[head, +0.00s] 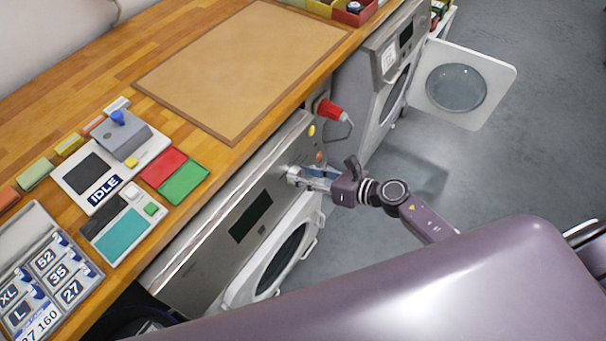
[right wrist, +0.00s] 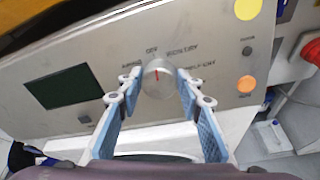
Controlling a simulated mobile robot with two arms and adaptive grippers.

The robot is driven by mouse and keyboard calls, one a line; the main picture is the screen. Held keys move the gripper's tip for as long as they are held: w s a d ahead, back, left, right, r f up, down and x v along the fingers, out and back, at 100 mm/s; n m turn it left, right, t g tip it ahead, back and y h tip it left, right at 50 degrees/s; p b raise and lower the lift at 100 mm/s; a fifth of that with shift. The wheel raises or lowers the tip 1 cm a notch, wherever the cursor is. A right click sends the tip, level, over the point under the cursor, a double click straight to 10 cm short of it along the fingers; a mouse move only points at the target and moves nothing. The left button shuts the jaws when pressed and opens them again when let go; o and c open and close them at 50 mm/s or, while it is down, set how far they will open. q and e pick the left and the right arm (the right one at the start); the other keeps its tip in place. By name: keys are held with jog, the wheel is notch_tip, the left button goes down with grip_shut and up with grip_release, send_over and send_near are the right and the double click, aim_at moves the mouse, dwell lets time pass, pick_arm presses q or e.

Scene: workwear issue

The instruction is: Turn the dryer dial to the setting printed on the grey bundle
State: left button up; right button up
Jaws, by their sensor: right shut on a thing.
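The dryer (head: 212,255) stands under the counter, with a dark display (head: 250,216) on its steel panel. In the right wrist view, the round silver dial (right wrist: 158,84) sits on the panel (right wrist: 110,58) with its red mark pointing about straight up. Small printed labels surround the dial, too blurred to read surely. My right gripper (right wrist: 157,80) is shut on the dial, one finger on each side. In the head view, the right gripper (head: 296,175) is at the panel's right part. I cannot make out a grey bundle. My left gripper is not in view.
A second machine (head: 372,62) stands beyond with its round-windowed door (head: 490,95) open. A red plug (head: 331,110) sticks out near the panel. The counter holds a brown mat (head: 245,65), a device reading IDLE (head: 104,190) and a tray of number tags (head: 92,270). Floor is clear at right.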

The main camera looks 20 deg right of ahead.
jog(key=m, duration=0.6)
jog(key=shift+d+f+y, duration=0.1)
jog(key=shift+y, duration=0.2)
jog(key=m, duration=0.6)
jog(key=shift+f+t+p, duration=0.1)
jog(key=shift+t+p, duration=0.25)
jog(key=shift+t, duration=0.05)
jog(key=m+p, duration=0.1)
jog(key=m, duration=0.6)
jog(key=shift+f+t, duration=0.1)
jog(key=shift+t, duration=0.3)
jog(key=m+p, duration=0.1)
jog(key=m, duration=0.6)
jog(key=shift+s+f+t+p, duration=0.1)
jog(key=shift+s+t+p, duration=0.05)
jog(key=shift+t+p, duration=0.15)
jog(key=o, duration=1.2)
jog(key=shift+c, duration=0.2)
jog(key=v, duration=1.2)
